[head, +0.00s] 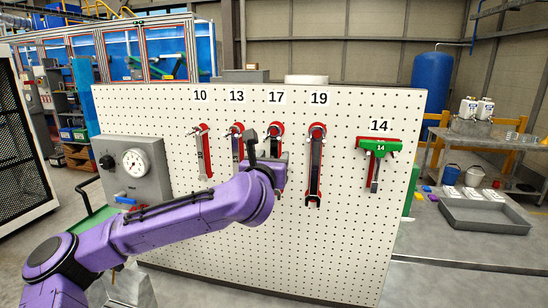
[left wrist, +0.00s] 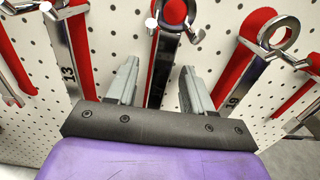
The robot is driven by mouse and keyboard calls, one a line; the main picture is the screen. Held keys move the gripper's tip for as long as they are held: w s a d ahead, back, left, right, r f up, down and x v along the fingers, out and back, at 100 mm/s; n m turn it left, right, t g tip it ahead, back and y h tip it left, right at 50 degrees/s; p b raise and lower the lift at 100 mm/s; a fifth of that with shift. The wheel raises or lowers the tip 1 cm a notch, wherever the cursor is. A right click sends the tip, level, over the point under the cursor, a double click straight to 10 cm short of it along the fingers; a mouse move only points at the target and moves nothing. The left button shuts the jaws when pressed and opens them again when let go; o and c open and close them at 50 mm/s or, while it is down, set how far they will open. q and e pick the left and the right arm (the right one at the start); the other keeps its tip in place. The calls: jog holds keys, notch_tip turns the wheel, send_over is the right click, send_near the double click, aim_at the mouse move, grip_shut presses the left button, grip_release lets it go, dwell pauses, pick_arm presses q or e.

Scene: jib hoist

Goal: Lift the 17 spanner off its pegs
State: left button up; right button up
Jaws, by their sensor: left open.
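The 17 spanner (head: 277,128) hangs on its red-backed place under the "17" label on the white pegboard. Its lower part is mostly hidden behind my left gripper (head: 263,140) in the head view. In the left wrist view the 17 spanner (left wrist: 171,42) runs down between the two fingers of my left gripper (left wrist: 158,68). The fingers are open, one on each side of the shaft, with gaps showing. I cannot tell how deep they reach around it. My right gripper is not in view.
The 13 spanner (head: 237,145) hangs close on the left and the 19 spanner (head: 316,160) close on the right. The 10 spanner (head: 203,155) and a green 14 tool holder (head: 379,146) hang farther out. A grey gauge box (head: 134,172) stands at the board's left.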

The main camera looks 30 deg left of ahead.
pick_arm(q)
grip_shut()
